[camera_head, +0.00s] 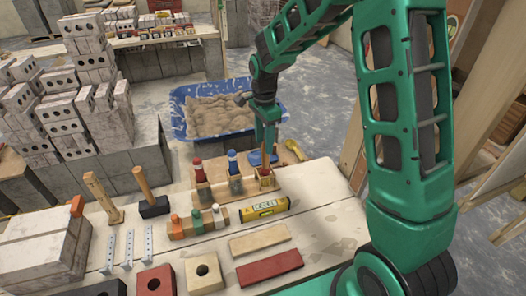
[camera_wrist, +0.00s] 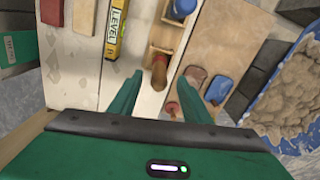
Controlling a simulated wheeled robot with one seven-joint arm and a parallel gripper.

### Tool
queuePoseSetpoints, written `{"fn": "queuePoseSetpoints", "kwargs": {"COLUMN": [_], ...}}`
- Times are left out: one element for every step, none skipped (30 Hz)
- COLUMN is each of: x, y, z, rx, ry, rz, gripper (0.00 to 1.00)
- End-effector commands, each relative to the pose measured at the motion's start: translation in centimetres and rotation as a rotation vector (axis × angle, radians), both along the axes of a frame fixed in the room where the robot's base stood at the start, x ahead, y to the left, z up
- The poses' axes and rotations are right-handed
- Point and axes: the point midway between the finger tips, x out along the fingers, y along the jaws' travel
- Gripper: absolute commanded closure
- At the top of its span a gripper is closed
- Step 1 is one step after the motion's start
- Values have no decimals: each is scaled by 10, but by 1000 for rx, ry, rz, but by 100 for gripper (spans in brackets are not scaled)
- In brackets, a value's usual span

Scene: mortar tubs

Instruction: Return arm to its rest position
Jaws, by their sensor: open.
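My green gripper (camera_head: 266,148) is over the far right end of the workbench (camera_head: 330,215), pointing down, with my arm reaching in from the right. In the wrist view my gripper (camera_wrist: 160,80) has its two fingers apart. A brown handle (camera_wrist: 159,70) in the wooden rack (camera_wrist: 168,38) shows between the fingertips. No contact with it can be made out, and its exact height below or between the fingers is unclear. In the head view the gripper hangs over the rack's right end, by the red-brown handle (camera_head: 265,168).
The rack also holds red (camera_head: 198,170) and blue (camera_head: 233,160) handled tools. A yellow level (camera_head: 263,208), hammers (camera_head: 152,205) and bricks (camera_head: 270,268) lie on the bench. A blue mortar tub (camera_head: 180,110) stands behind. Wooden framing (camera_head: 352,140) is at right; block stacks (camera_head: 95,110) are at left.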

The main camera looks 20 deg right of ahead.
Motion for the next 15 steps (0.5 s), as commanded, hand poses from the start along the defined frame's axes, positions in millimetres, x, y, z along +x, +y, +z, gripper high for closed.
{"fn": "queuePoseSetpoints", "kwargs": {"x": [1, 1, 1, 1, 1, 1, 0, 0, 0, 0, -1, -3, -5, -9, -15], "y": [0, 0, 0, 0, 0, 0, 0, 0, 0, -1, -2, -5, -8, -13, -20], "z": [7, 11, 15, 17, 19, 21, 22, 23, 23, 24, 25, 27, 29, 32, 37], "rx": [0, 0, 0, 0, 0, 0, 0, 0, 0, 0, -1, -3, -5, -8, -13], "ry": [-2, -2, -3, -2, -1, 0, 0, 0, 1, 0, 0, 0, -2, -2, -3], "rz": [0, 0, 0, -1, -1, -1, -1, -1, -1, 0, 2, 7, 13, 23, 40], "gripper": [56, 56, 56, 56, 56, 56, 56, 56, 56, 56, 56, 56, 56, 56, 56]}}
